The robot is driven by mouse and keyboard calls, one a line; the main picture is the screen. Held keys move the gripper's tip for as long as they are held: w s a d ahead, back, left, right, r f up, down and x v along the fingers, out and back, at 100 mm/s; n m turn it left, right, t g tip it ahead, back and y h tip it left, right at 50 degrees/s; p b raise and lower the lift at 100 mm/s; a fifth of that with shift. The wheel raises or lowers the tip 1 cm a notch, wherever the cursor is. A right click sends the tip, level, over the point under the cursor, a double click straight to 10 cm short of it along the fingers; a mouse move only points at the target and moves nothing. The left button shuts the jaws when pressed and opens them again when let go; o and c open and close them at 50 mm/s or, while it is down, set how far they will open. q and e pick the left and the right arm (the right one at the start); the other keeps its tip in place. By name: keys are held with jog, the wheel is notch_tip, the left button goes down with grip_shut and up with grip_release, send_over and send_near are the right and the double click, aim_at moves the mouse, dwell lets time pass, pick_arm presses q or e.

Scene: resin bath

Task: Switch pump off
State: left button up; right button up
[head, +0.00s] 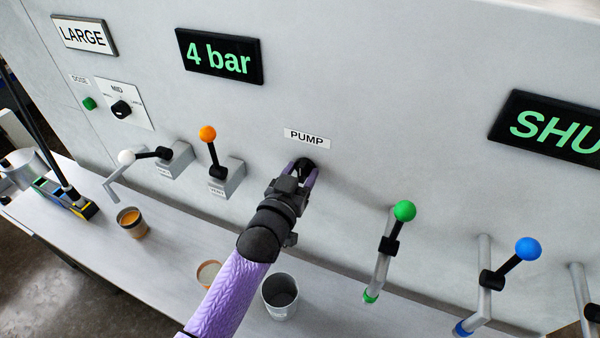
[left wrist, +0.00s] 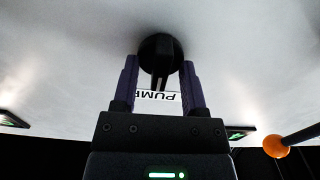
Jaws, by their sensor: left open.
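The black pump knob (head: 306,164) sits on the grey panel just below the white PUMP label (head: 307,138). In the left wrist view the round black knob (left wrist: 161,58) has a pale line on it and lies at the ends of my fingers. My left gripper (head: 303,172) has its two purple fingers on either side of the knob, open. Whether the fingers touch it I cannot tell. The left gripper also shows in the left wrist view (left wrist: 160,82). A display (head: 219,56) above reads "4 bar". My right gripper is not in view.
An orange-tipped lever (head: 208,134) and a white-tipped lever (head: 127,157) stand left of my gripper. Green-tipped (head: 404,211) and blue-tipped (head: 528,249) levers are to the right. Cups, including a grey one (head: 280,297), stand on the ledge below.

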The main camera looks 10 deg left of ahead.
pick_arm(q)
jog(key=s+a, duration=0.2)
jog(key=s, duration=0.7)
jog(key=shift+s+b, duration=0.3)
jog(key=shift+s, duration=0.05)
